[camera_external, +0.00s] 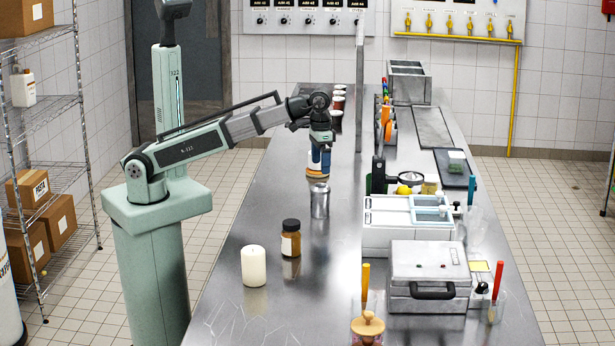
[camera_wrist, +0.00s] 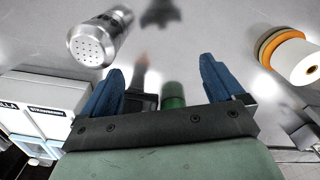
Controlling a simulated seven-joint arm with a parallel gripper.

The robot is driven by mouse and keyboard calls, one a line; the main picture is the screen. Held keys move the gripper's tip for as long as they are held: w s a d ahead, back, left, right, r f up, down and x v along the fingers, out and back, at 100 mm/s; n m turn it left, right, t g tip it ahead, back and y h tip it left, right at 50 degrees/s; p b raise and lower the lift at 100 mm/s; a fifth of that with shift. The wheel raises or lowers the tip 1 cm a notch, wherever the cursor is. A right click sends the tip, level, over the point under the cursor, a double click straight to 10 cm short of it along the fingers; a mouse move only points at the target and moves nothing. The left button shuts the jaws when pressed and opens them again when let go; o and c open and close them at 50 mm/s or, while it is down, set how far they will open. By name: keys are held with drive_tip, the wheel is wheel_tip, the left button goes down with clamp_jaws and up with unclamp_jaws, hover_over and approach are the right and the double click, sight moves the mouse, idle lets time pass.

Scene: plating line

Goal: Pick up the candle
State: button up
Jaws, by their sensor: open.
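The candle (camera_external: 253,267) is a short white cylinder with a wick, upright on the steel counter in the front left part of the external view. My gripper (camera_external: 319,168) is above the counter, farther back and to the right, well apart from the candle. Its blue fingers are spread with nothing between them; they also show in the wrist view (camera_wrist: 165,80). I cannot make out the candle for certain in the wrist view.
An amber jar (camera_external: 291,240) stands right of the candle. A metal shaker (camera_external: 320,201) stands near my gripper, also in the wrist view (camera_wrist: 100,38). A white and orange round thing (camera_wrist: 290,55) is at the right there. A metal case (camera_external: 428,262) bounds the right side.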

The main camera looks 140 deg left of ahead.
drive_tip(key=w+d+m, duration=0.2)
drive_tip(key=w+d, duration=0.4)
drive_tip(key=d, duration=0.4)
drive_tip(key=w+d+m, duration=0.2)
drive_tip(key=w+d, duration=0.3)
drive_tip(key=d, duration=0.5)
drive_tip(key=m+t, duration=0.4)
drive_tip(key=m, duration=0.4)
approach(248, 249)
drive_tip(key=shift+t, duration=0.3)
drive_tip(key=x, duration=0.8)
drive_tip(key=shift+s+f, duration=0.2)
drive_tip(key=shift+f, duration=0.25)
drive_tip(key=shift+a+x, duration=0.2)
drive_tip(key=shift+x, duration=1.1)
drive_tip(key=shift+a+x, duration=0.2)
drive_tip(key=shift+x, duration=1.1)
drive_tip(key=shift+s, duration=0.1)
drive_tip(key=c, duration=1.2)
